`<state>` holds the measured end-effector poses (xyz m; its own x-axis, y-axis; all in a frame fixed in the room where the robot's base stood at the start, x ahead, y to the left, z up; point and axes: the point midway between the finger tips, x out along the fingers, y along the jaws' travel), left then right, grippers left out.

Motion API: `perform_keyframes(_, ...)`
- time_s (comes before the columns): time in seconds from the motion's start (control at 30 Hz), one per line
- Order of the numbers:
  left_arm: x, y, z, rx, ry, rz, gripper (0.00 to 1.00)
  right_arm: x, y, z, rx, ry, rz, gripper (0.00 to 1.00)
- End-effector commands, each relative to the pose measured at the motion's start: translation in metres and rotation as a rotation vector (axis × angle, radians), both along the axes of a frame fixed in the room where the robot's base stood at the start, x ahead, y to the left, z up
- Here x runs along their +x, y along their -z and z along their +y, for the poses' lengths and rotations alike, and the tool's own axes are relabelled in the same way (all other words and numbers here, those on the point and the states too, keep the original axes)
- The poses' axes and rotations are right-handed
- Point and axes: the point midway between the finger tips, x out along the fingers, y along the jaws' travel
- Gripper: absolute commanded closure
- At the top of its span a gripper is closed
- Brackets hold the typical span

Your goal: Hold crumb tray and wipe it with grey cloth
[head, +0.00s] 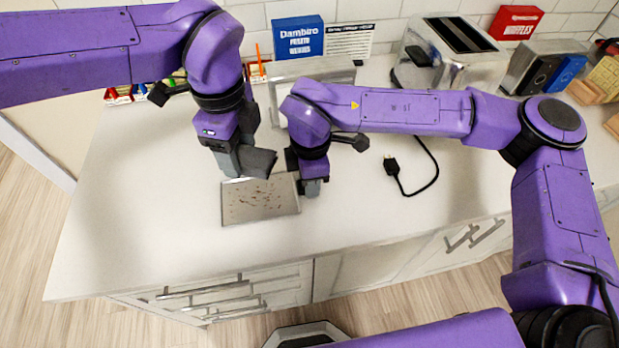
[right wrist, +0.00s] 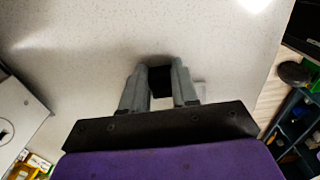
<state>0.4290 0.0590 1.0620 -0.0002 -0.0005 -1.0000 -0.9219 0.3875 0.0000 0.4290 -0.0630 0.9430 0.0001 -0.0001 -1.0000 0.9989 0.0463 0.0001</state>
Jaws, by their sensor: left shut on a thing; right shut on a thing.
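The crumb tray (head: 262,201) is a thin metal tray lying near the front of the counter, with many brown crumbs on it. My right gripper (head: 312,186) is at the tray's right edge and shut on it. In the right wrist view its fingers (right wrist: 159,88) are close together with a dark patch between them; the tray is not clear there. My left gripper (head: 241,163) is shut on the folded dark grey cloth (head: 259,163). The cloth is over the tray's back edge; I cannot tell whether it touches the tray.
A toaster (head: 452,52) stands at the back right of the counter (head: 150,215), its black plug (head: 391,164) and cord lying in front. A blue box (head: 297,37) and a red box (head: 515,22) stand at the back. The counter left of the tray is clear.

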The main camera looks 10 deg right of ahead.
Motion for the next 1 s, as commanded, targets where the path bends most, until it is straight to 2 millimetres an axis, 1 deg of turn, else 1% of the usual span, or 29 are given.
perform_keyframes(0.63,0.0,-0.001,0.0,0.0,-0.016,0.0,0.64,0.0,0.0,0.0,0.0,0.0,0.0,1.0)
perform_keyframes(0.67,0.0,-0.002,0.0,0.001,-0.041,-0.001,0.64,0.0,0.0,0.0,0.0,0.0,0.0,1.0)
perform_keyframes(0.8,-0.003,-0.01,0.001,0.001,-0.273,-0.001,0.64,0.0,0.0,0.0,0.0,0.0,0.0,1.0)
perform_keyframes(0.9,-0.005,-0.013,0.002,0.0,-0.405,0.001,0.64,0.0,0.0,0.0,0.0,0.0,0.0,1.0)
perform_keyframes(1.0,-0.006,-0.01,0.002,0.001,-0.448,0.003,0.64,0.0,0.0,0.0,0.0,0.0,0.0,1.0)
